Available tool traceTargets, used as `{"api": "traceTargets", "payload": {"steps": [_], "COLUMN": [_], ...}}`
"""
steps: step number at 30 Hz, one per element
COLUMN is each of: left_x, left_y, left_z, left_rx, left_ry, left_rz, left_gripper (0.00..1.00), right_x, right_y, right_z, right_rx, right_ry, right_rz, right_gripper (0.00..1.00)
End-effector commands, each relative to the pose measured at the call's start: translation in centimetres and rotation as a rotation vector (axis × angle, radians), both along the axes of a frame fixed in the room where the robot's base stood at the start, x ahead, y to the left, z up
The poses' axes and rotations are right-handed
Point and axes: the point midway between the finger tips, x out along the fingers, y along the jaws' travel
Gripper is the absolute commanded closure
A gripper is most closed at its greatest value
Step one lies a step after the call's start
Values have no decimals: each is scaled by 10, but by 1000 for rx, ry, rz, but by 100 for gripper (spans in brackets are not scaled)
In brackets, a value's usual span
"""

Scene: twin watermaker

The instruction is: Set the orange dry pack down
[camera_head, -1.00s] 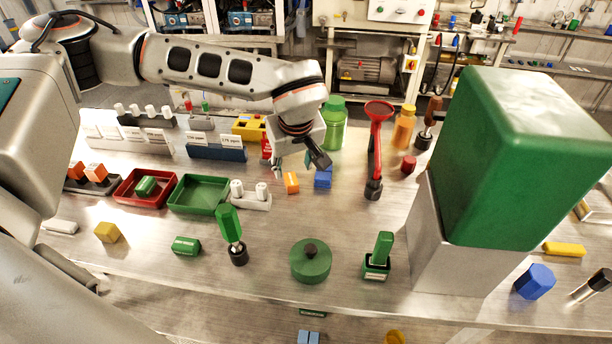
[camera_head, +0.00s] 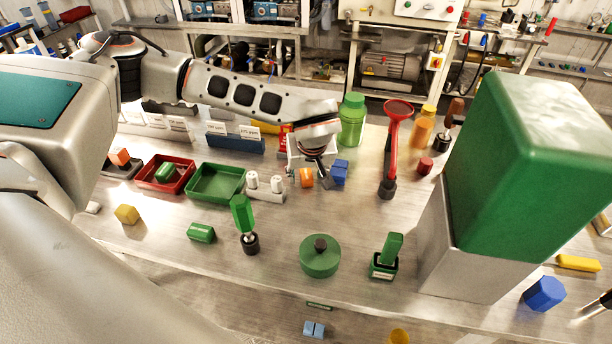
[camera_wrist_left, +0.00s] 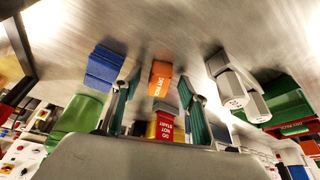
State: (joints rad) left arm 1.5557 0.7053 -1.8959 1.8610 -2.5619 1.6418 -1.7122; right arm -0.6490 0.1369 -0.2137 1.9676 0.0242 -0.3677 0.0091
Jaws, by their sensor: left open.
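The orange dry pack (camera_head: 306,177) stands on the metal table beside a blue block (camera_head: 340,172). In the left wrist view the pack (camera_wrist_left: 160,80) shows printed lettering and sits between the lines of my two fingers. My left gripper (camera_head: 320,178) is open and low over the table, close to the pack. In the left wrist view its fingers (camera_wrist_left: 158,84) are spread on either side of the pack, with gaps visible. Whether a fingertip touches it cannot be told. My right gripper is in neither view.
A white two-peg holder (camera_head: 265,186) and a green tray (camera_head: 216,183) stand left of the pack.

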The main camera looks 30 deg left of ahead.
Motion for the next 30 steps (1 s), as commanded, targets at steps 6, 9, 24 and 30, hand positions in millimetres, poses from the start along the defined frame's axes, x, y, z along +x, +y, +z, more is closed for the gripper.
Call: {"api": "traceTargets", "payload": {"steps": [6,9,24,30], "left_x": [1,1,1,2], "left_y": [0,0,0,-1], "left_z": [0,0,4,25], "left_rx": [-1,0,-1,-1], "left_ry": [-2,-1,-2,-4], "left_rz": [-2,-1,-1,-2], "left_gripper": [57,83,100,100], "right_x": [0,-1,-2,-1], "right_y": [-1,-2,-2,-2], "right_z": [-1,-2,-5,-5], "right_rx": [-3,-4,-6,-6], "right_ry": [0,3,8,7], "right_rz": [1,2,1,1], "right_gripper": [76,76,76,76]}}
